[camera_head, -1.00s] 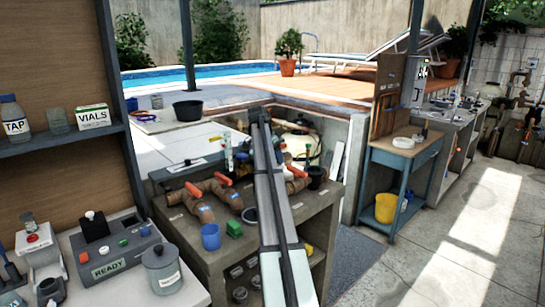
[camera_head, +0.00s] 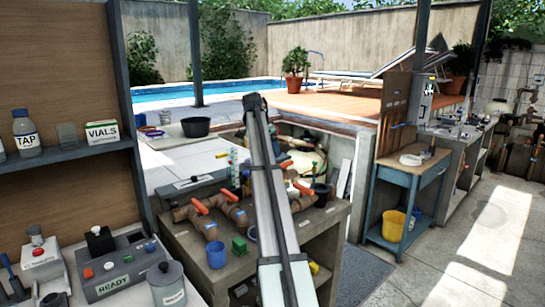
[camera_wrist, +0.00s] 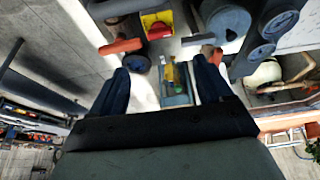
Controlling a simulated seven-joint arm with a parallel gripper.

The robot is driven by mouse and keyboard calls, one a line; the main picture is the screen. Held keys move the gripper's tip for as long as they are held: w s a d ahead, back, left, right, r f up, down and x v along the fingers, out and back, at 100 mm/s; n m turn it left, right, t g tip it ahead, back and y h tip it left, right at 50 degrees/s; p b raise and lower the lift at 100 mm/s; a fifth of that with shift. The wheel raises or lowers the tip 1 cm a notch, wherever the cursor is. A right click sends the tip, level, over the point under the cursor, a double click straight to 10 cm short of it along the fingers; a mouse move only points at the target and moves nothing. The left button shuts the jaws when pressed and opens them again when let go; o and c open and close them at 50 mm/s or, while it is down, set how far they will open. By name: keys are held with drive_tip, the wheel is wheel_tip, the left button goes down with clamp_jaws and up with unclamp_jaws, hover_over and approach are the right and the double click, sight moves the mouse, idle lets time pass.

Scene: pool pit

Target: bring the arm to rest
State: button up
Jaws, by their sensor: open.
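My gripper (camera_wrist: 160,85) shows in the wrist view with its two dark blue fingers spread apart and nothing between them. Behind the gap, farther off, is a small grey-blue item with a yellow part (camera_wrist: 172,78); I cannot tell what it is. In the head view my arm rises from the bottom middle over the concrete bench (camera_head: 190,250), and my gripper cannot be made out there.
Brown pipes with orange handles (camera_head: 200,207), a blue cup (camera_head: 216,254) and a green block (camera_head: 239,246) stand on the bench beside my arm. A blue table (camera_head: 420,172) with a yellow bucket (camera_head: 393,225) stands to the right. The paved floor (camera_head: 440,265) there is clear.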

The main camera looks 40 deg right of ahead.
drive_tip(key=shift+a+r, duration=0.15)
drive_tip(key=shift+r, duration=0.2)
idle(0.3)
drive_tip(key=s+a+f+n+y, duration=0.2)
drive_tip(key=s+a+f+y, duration=0.1)
drive_tip(key=s+a+f, duration=2.3)
drive_tip(key=s+a+f+n+g, duration=0.25)
drive_tip(key=s+f, duration=0.25)
drive_tip(key=f, duration=0.7)
drive_tip(key=s+a+f+n+g+h, duration=0.1)
drive_tip(key=s+a+f+n, duration=0.3)
drive_tip(key=f, duration=0.9)
drive_tip(key=s+a+f+n+g, duration=0.25)
drive_tip(key=s+f+n, duration=0.2)
drive_tip(key=f, duration=0.75)
drive_tip(key=s+a+f+n+y, duration=0.1)
drive_tip(key=s+a+f+n, duration=0.1)
drive_tip(key=s+a+f, duration=0.5)
drive_tip(key=s+a+f+n+y, duration=0.1)
drive_tip(key=s+a+f+n, duration=0.2)
drive_tip(key=s+a+f, duration=0.4)
drive_tip(key=s+a, duration=0.1)
drive_tip(key=a, duration=0.3)
drive_tip(key=shift+a+g, duration=0.4)
